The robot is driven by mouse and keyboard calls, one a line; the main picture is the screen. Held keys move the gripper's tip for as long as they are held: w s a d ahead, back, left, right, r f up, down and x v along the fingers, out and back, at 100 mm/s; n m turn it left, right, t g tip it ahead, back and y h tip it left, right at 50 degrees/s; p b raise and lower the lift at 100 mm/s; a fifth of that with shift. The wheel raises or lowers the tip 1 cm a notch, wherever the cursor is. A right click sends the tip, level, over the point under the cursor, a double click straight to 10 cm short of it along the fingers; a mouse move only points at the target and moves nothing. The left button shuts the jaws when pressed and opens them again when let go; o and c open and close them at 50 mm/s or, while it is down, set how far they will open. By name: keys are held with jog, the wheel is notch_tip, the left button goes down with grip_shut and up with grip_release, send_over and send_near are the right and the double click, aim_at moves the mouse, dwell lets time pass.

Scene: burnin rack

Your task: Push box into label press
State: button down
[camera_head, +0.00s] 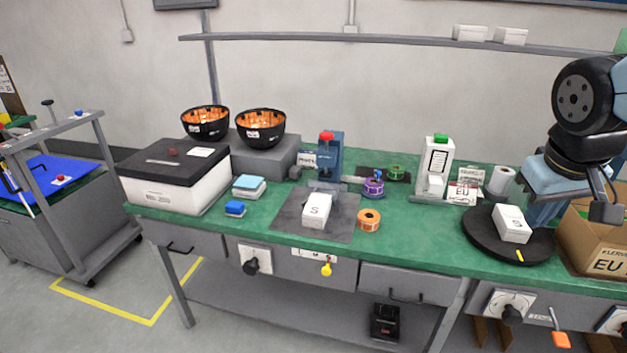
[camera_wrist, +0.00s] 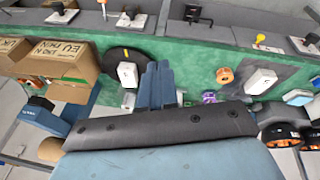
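A white box marked S (camera_head: 316,210) lies on a grey mat (camera_head: 338,232), in front of a blue press with a red top (camera_head: 329,152). A second white S box (camera_head: 512,224) lies on a dark round turntable (camera_head: 476,230) at the right; it also shows in the wrist view (camera_wrist: 127,75). My gripper (camera_head: 541,214) points down just right of this second box. In the wrist view its blue fingers (camera_wrist: 159,88) look together with nothing between them. Whether it touches the box cannot be told. The mat's box shows in the wrist view (camera_wrist: 260,80), apart from my gripper.
A white device with a green top (camera_head: 437,168) stands at the back. An orange roll (camera_head: 369,220) and a purple roll (camera_head: 373,188) stand beside the mat. A cardboard carton marked EU (camera_head: 602,240) is at the right end. Black bowls (camera_head: 261,128) stand at the back left.

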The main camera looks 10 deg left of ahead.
jog(key=shift+s+r+m+t+y, duration=0.3)
jog(key=shift+s+r+m+t, duration=0.35)
jog(key=shift+s+r, duration=0.3)
jog(key=shift+s+r+m+t+y, duration=0.3)
jog(key=shift+s+r+m+t, duration=0.15)
jog(key=shift+s+r+m, duration=0.5)
jog(key=shift+s+f, duration=0.1)
